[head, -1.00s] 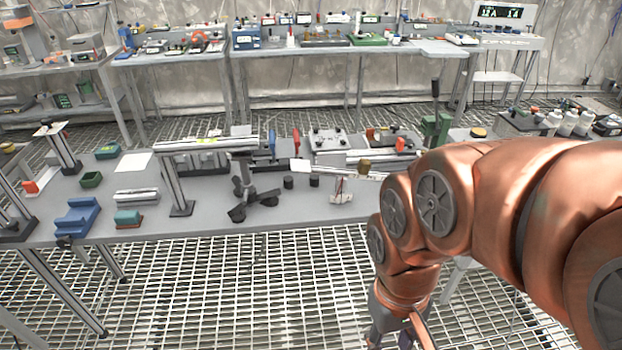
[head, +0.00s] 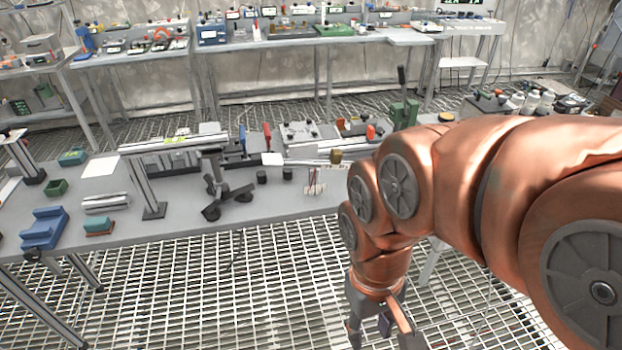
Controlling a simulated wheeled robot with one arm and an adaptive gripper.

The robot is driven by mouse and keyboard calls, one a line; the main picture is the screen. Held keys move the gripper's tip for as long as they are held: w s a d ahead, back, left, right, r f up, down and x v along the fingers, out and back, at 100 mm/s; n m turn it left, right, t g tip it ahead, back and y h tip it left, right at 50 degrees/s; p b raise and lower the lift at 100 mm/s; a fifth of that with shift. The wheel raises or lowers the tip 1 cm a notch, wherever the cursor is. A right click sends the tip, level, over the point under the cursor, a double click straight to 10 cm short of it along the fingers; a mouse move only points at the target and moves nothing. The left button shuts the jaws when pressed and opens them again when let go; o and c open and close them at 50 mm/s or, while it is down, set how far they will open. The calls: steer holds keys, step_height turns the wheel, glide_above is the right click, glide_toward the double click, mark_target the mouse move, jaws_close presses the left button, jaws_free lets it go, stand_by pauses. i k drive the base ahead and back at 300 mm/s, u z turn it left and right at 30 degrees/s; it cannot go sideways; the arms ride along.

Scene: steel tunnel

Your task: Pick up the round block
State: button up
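Two small black round blocks stand side by side on the grey workbench (head: 190,222): a left one (head: 262,177) and a right one (head: 287,173). A small brass-coloured round piece (head: 336,156) sits just to their right, on or by a pale bar. I cannot tell which of these is the task's round block. My gripper (head: 380,332) hangs fingers down at the bottom of the picture, in front of the bench and well apart from these pieces. Its fingers are spread, with nothing seen held.
A black-footed stand (head: 214,190) is just left of the black blocks. A rail on a post (head: 150,180), a blue block (head: 45,228) and a teal block (head: 100,225) stand further left. A green press (head: 403,110) is behind my arm. Grating floor lies before the bench.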

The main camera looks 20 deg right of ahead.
mark_target(286, 172)
steer(key=z, duration=0.95)
steer(key=i, duration=0.35)
steer(key=u, duration=1.95)
steer(key=i, duration=0.5)
